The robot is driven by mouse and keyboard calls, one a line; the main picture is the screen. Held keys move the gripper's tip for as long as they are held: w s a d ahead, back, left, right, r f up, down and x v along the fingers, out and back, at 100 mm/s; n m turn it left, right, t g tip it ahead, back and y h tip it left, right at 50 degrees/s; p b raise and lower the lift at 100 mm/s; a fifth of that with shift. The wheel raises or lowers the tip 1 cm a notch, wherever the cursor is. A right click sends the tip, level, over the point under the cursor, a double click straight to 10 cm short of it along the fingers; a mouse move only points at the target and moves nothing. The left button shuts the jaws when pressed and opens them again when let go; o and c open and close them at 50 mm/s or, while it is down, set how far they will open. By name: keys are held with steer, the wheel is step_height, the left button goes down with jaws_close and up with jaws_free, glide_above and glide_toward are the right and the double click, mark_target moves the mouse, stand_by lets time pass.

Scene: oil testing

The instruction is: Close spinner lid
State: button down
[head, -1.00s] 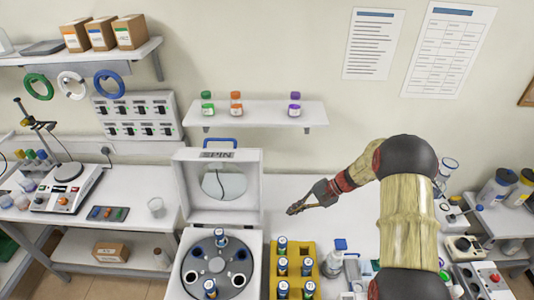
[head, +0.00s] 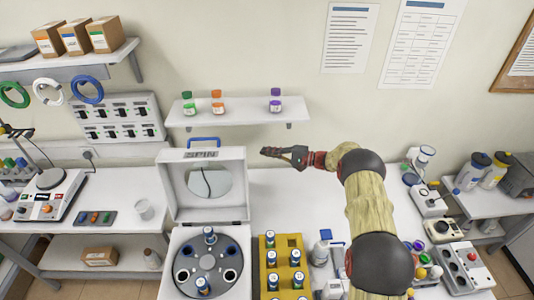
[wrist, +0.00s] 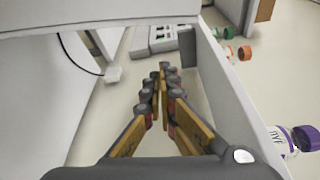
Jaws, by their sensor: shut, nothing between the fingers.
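The white spinner stands on the bench with its lid (head: 181,199) raised upright; a blue handle (head: 204,141) is on the lid's top edge and "SPIN" is written there. The spinner's grey rotor (head: 207,264) is exposed below and holds dark vials with blue caps. My gripper (head: 267,152) is shut and empty, to the right of the lid's upper right corner, pointing left, apart from the lid in the head view. In the wrist view my gripper (wrist: 160,75) has its fingertips together.
A wall shelf (head: 240,115) with small capped jars is just above and behind the lid. A yellow rack (head: 295,241) of vials stands right of the spinner. In the wrist view a purple-capped jar (wrist: 304,137) is at the right. Bench beneath my gripper is clear.

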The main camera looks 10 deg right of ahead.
steer(key=a+p, duration=0.3)
steer(key=a, duration=0.4)
steer(key=shift+s+p, duration=0.3)
steer(key=shift+r, duration=0.1)
steer(key=shift+s+a+b, duration=0.1)
steer(key=shift+s+b, duration=0.05)
steer(key=shift+b, duration=0.15)
